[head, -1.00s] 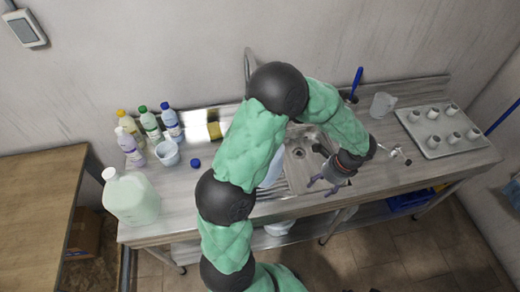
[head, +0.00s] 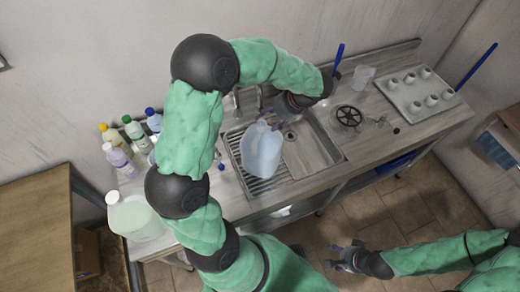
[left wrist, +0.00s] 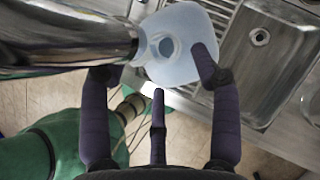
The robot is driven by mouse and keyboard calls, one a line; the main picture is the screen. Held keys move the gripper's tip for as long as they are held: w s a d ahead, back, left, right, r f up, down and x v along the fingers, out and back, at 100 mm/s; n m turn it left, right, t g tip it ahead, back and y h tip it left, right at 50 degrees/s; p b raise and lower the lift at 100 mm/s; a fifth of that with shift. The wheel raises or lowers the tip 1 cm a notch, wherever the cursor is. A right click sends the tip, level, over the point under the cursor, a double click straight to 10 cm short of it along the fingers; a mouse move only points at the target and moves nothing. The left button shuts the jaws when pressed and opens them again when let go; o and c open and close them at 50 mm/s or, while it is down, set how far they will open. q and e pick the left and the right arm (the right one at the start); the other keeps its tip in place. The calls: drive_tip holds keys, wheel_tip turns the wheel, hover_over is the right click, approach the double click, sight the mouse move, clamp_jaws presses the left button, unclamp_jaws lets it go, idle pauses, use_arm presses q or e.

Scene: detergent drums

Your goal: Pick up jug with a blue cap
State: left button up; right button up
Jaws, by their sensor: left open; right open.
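A translucent pale-blue jug (head: 262,152) stands on the ridged drainboard beside the sink basin. In the left wrist view the jug (left wrist: 182,22) shows its round open mouth with no cap on it. A small loose blue cap (head: 221,167) lies on the counter left of the jug, partly beside my arm. My left gripper (head: 276,122) is open at the jug's top; in the left wrist view its fingers (left wrist: 152,75) spread around the near side of the mouth. I cannot tell whether they touch it. My right gripper (head: 342,262) is open and empty, low in front of the counter.
A metal faucet (left wrist: 70,45) is close to the left fingers. A white-capped jug (head: 135,217) and several bottles (head: 133,130) stand at the left. A tray of cups (head: 418,90), a clear pitcher (head: 363,77) and a black wheel-like part (head: 349,116) are at the right.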

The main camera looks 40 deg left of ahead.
sight(265, 123)
use_arm(q)
drive_tip(key=shift+f, duration=0.45)
drive_tip(key=x, duration=0.4)
drive_tip(key=shift+w, duration=0.15)
drive_tip(key=shift+d, duration=0.1)
clamp_jaws()
